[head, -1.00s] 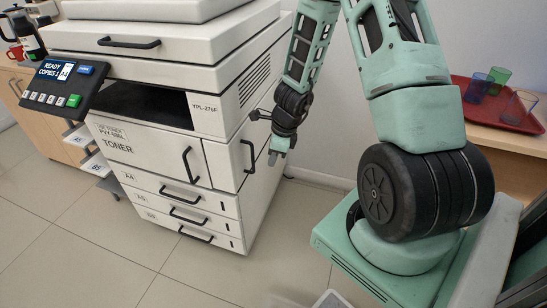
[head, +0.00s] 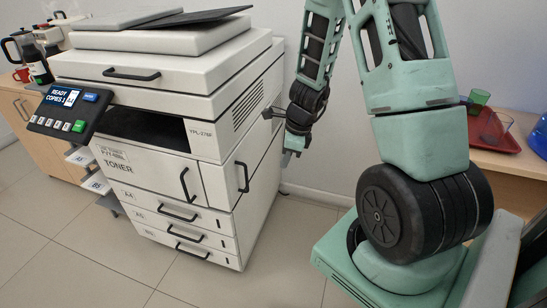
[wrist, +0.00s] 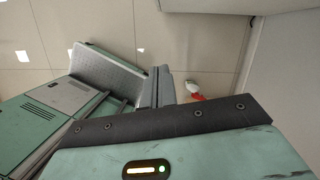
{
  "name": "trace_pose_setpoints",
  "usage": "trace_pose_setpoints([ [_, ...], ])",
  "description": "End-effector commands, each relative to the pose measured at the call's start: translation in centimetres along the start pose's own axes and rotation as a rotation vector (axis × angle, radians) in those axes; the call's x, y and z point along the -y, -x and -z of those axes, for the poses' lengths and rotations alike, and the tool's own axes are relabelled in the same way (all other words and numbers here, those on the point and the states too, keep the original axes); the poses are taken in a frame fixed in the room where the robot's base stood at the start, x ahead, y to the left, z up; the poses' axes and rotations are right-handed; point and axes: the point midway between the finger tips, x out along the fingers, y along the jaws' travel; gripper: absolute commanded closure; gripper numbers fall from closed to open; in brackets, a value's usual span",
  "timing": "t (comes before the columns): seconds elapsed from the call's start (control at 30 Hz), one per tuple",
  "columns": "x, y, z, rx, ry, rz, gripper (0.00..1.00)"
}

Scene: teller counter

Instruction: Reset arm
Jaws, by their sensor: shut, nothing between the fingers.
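My arm hangs down on the right of the head view, with my gripper (head: 287,158) at its lower end. The gripper points down beside the right side of the white copier (head: 150,170), level with its toner door. It looks shut and empty. I cannot tell in the head view whether it touches the copier. In the wrist view, grey parts that look like the fingers (wrist: 160,87) stand close together above the dark edge of my wrist.
The copier has a control panel (head: 68,108) at its left. A wooden table at the right holds a red tray (head: 500,141) and cups. A small red and white thing (wrist: 196,92) shows in the wrist view. Tiled floor (head: 75,235) is clear in front.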

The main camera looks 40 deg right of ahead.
Motion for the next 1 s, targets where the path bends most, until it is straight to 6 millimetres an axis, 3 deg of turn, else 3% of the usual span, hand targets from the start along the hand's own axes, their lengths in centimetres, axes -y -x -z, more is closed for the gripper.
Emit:
trace_pose_setpoints([
  [0.3,-0.1,0.3,-0.2,0.001,0.009,-0.001,1.00],
  [0.37,-0.6,0.6,-1.0,0.007,0.055,-0.006,1.00],
  [0.47,-2.6,1.8,-4.1,0.028,0.239,-0.029,1.00],
  [0.57,-6.8,3.7,-8.5,0.061,0.563,-0.068,1.00],
  [0.73,-17.0,7.9,-14.4,0.113,1.287,-0.148,1.00],
  [0.87,-25.6,11.7,-15.8,0.134,1.912,-0.211,1.00],
  [0.9,-27.9,12.8,-15.5,0.134,2.101,-0.229,1.00],
  [1.0,-32.3,15.1,-14.4,0.118,2.516,-0.270,1.00],
])
